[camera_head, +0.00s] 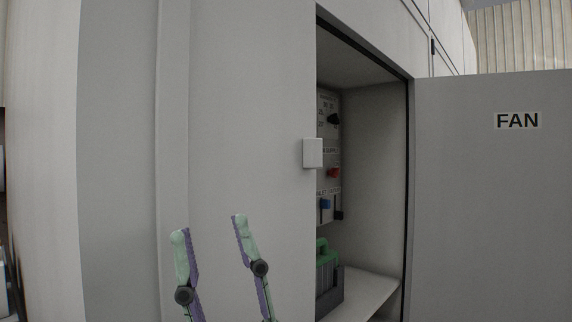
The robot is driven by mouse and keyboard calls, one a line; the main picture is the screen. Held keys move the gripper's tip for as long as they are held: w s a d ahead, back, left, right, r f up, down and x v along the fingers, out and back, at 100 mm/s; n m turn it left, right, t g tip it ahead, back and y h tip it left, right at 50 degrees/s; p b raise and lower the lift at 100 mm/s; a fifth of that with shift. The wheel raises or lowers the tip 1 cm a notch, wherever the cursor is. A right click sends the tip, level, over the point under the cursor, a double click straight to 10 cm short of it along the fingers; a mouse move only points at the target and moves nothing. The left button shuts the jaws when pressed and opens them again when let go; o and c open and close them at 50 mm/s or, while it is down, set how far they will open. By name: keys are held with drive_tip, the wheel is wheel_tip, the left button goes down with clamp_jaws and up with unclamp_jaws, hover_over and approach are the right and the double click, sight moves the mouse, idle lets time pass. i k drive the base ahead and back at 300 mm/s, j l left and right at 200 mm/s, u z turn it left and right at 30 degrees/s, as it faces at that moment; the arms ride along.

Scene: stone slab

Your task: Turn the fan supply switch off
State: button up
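A control panel (329,105) stands inside an open cabinet, partly hidden by the cabinet's front edge. It carries a black knob (335,119) at the top, a red switch (333,173) in the middle and a blue switch (325,204) with a black part beside it lower down. The small labels are only partly readable, so I cannot tell which one is the fan supply switch or its position. My gripper (208,228) is at the lower left, fingers apart and empty, in front of the grey cabinet front and left of the opening.
The cabinet door (490,200), marked FAN, is open at the right. A white block (312,153) sits on the opening's left edge. A dark container (329,292) with a green handle stands on the cabinet shelf (368,290). The shelf's right part is clear.

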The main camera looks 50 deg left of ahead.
sight(334, 173)
drive_tip(key=i+l+u, duration=0.25)
drive_tip(key=u, duration=0.2)
drive_tip(key=i+l+u, duration=0.1)
drive_tip(key=l+u, duration=0.4)
drive_tip(key=i+l+u, duration=0.1)
drive_tip(key=l+u, duration=0.8)
drive_tip(key=i+l+z, duration=0.15)
drive_tip(key=i+l, duration=0.25)
drive_tip(key=i+j+z, duration=0.1)
drive_tip(key=i, duration=0.4)
drive_tip(key=i+j+z, duration=0.15)
drive_tip(key=i, duration=0.35)
drive_tip(key=j, duration=0.2)
drive_tip(key=i, duration=0.05)
